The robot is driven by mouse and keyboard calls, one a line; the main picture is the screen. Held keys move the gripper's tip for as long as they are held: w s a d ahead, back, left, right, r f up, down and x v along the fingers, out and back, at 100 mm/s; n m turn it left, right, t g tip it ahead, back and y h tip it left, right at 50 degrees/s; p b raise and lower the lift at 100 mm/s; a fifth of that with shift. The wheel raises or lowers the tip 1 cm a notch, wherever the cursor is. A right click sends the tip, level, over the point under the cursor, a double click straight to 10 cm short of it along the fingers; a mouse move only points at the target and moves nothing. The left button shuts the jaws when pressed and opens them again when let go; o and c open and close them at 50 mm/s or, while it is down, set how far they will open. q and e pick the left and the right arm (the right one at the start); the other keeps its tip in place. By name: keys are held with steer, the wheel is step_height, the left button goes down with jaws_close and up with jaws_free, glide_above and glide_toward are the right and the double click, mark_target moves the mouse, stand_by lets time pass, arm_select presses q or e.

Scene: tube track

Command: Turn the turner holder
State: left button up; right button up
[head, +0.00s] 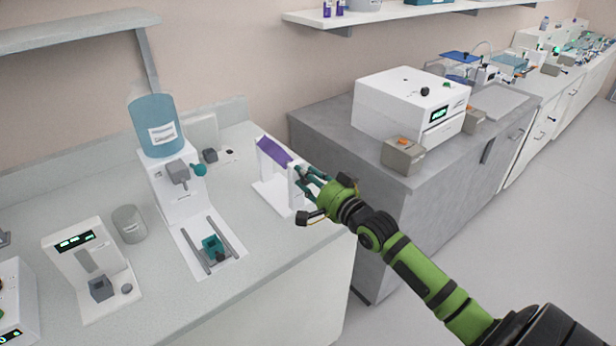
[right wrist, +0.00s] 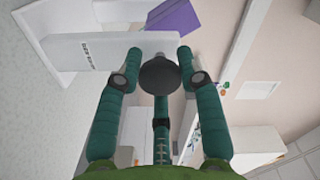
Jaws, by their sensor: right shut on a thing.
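The turner holder is a white stand (head: 268,192) with two uprights and a purple piece (head: 275,151) held between them, at the counter's right end in the head view. The purple piece looks tilted. In the right wrist view the white upright (right wrist: 90,52) and part of the purple piece (right wrist: 173,17) show. My right gripper (head: 304,180) is at the right upright, its fingers shut around a dark round knob (right wrist: 160,74) on the outer side. The far side of the knob is hidden. My left gripper is out of view.
A dispenser with a blue tank (head: 155,124) stands left of the holder, with a teal block on rails (head: 213,246) before it. A grey cabinet (head: 340,130) carrying a white machine (head: 405,105) is to the right.

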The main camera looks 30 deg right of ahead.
steer(key=r+n+p, duration=0.1)
steer(key=n, duration=0.1)
steer(key=shift+d+n, duration=0.1)
steer(key=shift+n, duration=0.2)
steer(key=n, duration=0.1)
steer(key=n+p, duration=0.1)
steer(key=n, duration=0.1)
steer(key=shift+r+n, duration=0.2)
steer(key=shift+n, duration=0.1)
steer(key=n+p, duration=0.1)
steer(key=n, duration=0.2)
steer(key=shift+n, duration=0.4)
steer(key=n+p, duration=0.1)
steer(key=n, duration=0.3)
steer(key=shift+a, duration=0.2)
steer(key=n, duration=0.4)
steer(key=shift+a+f, duration=0.1)
steer(key=n, duration=0.3)
steer(key=shift+f+n, duration=0.1)
steer(key=shift+n, duration=0.3)
steer(key=n, duration=0.4)
steer(key=shift+a+f, duration=0.15)
steer(key=shift+f+n, duration=0.15)
steer(key=shift+n, duration=1.65)
steer(key=shift+f, duration=0.1)
